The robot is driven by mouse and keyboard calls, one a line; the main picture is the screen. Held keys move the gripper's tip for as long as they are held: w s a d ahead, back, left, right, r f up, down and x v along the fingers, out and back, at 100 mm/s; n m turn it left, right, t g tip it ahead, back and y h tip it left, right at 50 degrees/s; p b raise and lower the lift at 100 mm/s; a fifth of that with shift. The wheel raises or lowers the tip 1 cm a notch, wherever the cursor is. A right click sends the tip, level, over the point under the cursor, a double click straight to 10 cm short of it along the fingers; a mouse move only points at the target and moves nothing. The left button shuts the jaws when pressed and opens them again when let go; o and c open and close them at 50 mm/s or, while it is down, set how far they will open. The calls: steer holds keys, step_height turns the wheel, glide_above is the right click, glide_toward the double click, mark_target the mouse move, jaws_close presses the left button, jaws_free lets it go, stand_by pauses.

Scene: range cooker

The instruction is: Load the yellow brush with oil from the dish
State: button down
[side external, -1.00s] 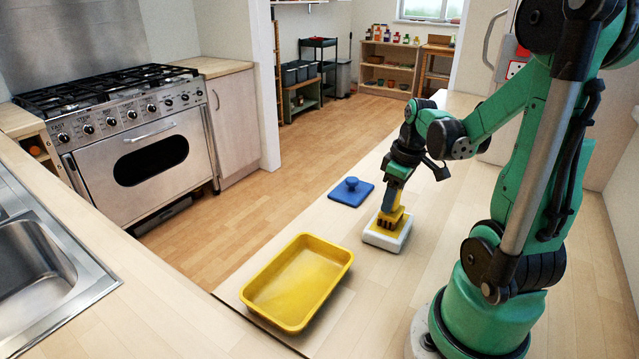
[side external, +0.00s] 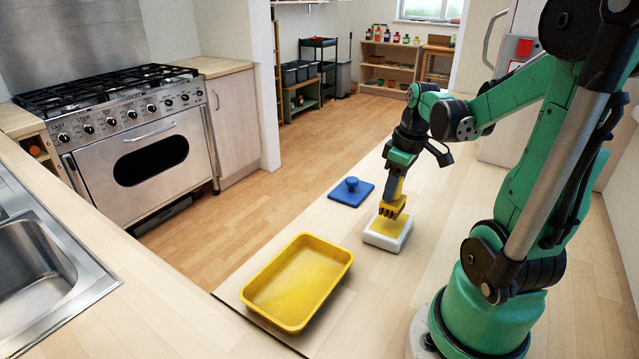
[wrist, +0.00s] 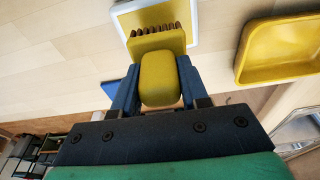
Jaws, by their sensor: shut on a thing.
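The yellow brush (side external: 393,207) is held upright with its brown bristles pointing down. My gripper (side external: 396,183) is shut on its handle. In the wrist view the yellow handle (wrist: 158,78) sits between the blue fingers of my gripper (wrist: 157,88). The brush is just above the white dish (side external: 385,243), which has a yellow oil surface (side external: 388,228) inside. The bristles appear clear of the oil or close to its surface; the exact gap is hard to tell. The dish rim (wrist: 207,25) also shows behind the brush in the wrist view.
A yellow tray (side external: 297,283) stands on the counter in front of the dish, to the left. A blue lid-like piece with a knob (side external: 351,190) lies behind the dish, to the left. Bare counter lies to the right of the dish.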

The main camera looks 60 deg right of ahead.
steer(key=shift+r, duration=2.2)
steer(key=w+a+r, duration=0.2)
steer(key=w+a, duration=0.5)
steer(key=a, duration=0.2)
steer(key=w+a+r, duration=0.2)
steer(key=w+a, duration=0.6)
steer(key=a, duration=0.2)
steer(key=shift+r, duration=0.3)
